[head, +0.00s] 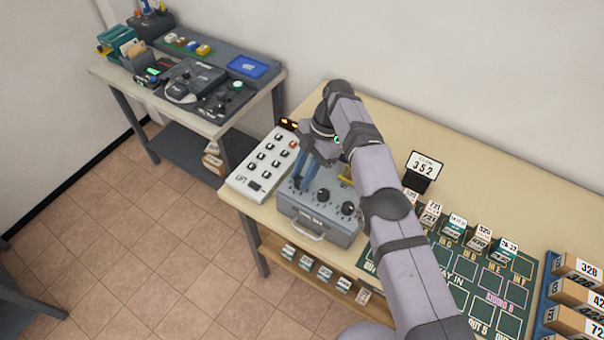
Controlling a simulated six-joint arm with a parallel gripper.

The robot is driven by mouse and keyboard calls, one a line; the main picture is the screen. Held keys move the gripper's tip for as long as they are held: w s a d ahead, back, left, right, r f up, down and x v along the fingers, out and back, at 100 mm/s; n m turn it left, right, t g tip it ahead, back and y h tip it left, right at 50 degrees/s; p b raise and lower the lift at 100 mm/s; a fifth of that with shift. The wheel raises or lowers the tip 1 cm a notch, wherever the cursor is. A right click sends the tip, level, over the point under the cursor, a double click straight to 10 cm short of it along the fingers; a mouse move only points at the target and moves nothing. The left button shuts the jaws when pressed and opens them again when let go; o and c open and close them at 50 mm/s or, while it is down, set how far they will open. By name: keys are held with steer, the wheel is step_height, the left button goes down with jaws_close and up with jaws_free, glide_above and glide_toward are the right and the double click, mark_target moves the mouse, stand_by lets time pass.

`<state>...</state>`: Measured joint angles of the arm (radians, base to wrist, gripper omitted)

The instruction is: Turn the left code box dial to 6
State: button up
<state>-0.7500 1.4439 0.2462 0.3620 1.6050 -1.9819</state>
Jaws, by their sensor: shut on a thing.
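The grey code box (315,226) sits near the front edge of the long table, with a handle on its front. Its middle dial (323,195) and right dial (348,208) are black and in plain view. The left dial (297,183) is mostly hidden by my gripper (299,181). My gripper points down from above, its blue fingers shut on the left dial. The number that the left dial points to is too small and covered to read.
A white button panel marked LIFT (262,163) stands close to the left of the code box. A green sorting mat (450,262) with several small blocks lies to the right. My arm covers part of the table.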

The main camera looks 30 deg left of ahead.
steer(key=o, duration=1)
steer(key=shift+o, duration=0.2)
steer(key=shift+r, duration=0.1)
steer(key=shift+r, duration=0.4)
step_height(320, 180, up, 9)
steer(key=p, duration=0.8)
steer(key=shift+w+d, duration=0.1)
